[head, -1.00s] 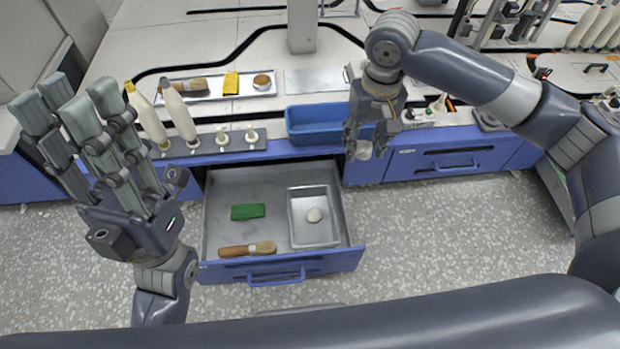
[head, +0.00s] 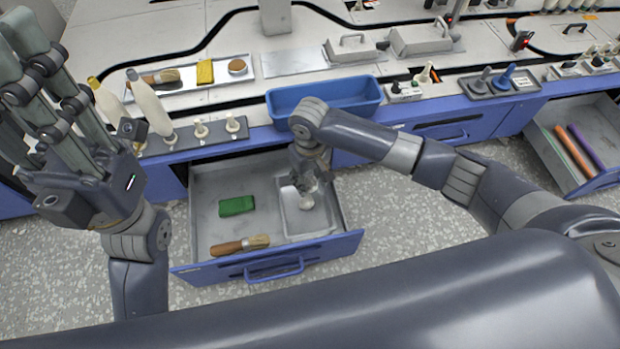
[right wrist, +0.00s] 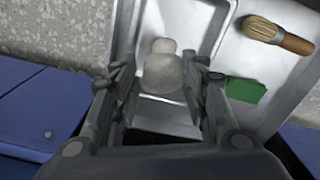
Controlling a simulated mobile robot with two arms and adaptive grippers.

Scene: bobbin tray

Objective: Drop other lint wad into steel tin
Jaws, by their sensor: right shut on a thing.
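The steel tin (head: 289,215) is a shallow rectangular tray in the right part of the open drawer; its floor also shows in the right wrist view (right wrist: 205,32). My right gripper (head: 307,190) points down over the tin. In the right wrist view it is shut on a pale, rounded lint wad (right wrist: 163,76). A second pale wad (right wrist: 164,46) lies in the tin just beyond the held one. In the head view one pale wad shows under the fingers, and I cannot tell which it is. My left gripper (head: 35,62) is open and empty, raised at the left, partly cut off.
The drawer (head: 205,190) also holds a green cloth (head: 236,205) and a wooden brush (head: 240,245). A blue bin (head: 325,97) stands on the counter behind. White bottles (head: 150,104) and small knobs stand at the counter's left. Another open drawer (head: 545,140) is at right.

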